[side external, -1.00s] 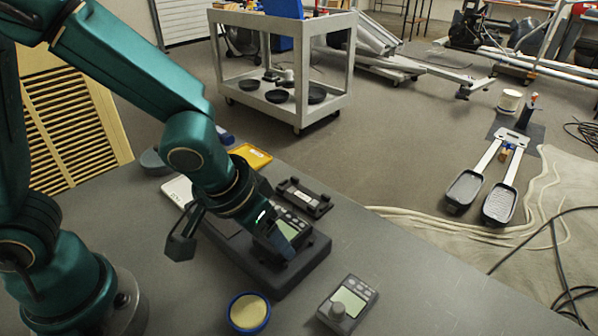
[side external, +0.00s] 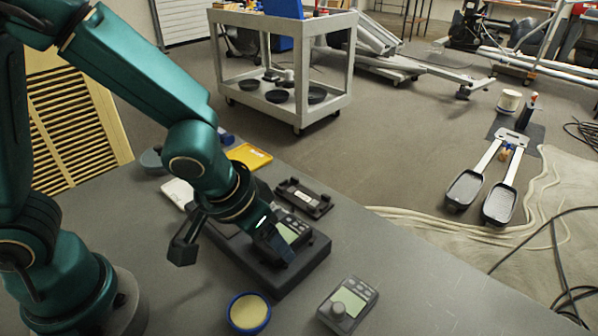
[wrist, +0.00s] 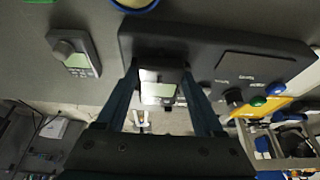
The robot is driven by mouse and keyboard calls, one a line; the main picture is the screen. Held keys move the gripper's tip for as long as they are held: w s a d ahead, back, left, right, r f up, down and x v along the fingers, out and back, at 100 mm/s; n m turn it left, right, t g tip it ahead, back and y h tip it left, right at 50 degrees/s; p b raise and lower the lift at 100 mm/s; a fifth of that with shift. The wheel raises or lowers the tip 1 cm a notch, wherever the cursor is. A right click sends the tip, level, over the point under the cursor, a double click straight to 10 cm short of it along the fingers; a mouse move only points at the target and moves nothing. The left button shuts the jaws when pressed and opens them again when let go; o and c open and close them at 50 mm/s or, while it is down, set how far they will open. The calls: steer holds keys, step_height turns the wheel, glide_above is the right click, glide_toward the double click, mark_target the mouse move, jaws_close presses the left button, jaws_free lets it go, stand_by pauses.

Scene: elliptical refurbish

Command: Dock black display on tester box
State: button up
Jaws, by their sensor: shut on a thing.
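The black display (side external: 293,230), with a pale greenish screen, is between the fingers of my gripper (side external: 283,253), which is shut on it. In the wrist view the display (wrist: 158,90) shows between the two fingers (wrist: 165,78), its screen facing the camera. The dark tester box (side external: 308,262) lies on the table under the gripper. In the wrist view the tester box (wrist: 220,55) spans the top right, with printed labels and coloured knobs. The display is at the box's near end; whether it touches the box cannot be told.
A grey unit with a knob and screen (side external: 348,304) lies at the front right. A blue-rimmed round dish (side external: 249,313) is left of it. A black bracket (side external: 304,198) and a yellow tray (side external: 249,156) lie behind the box. The table's right front is clear.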

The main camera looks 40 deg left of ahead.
steer(key=shift+f, duration=0.15)
steer(key=o, duration=1.5)
steer(key=shift+c, duration=0.2)
steer(key=shift+v, duration=2.55)
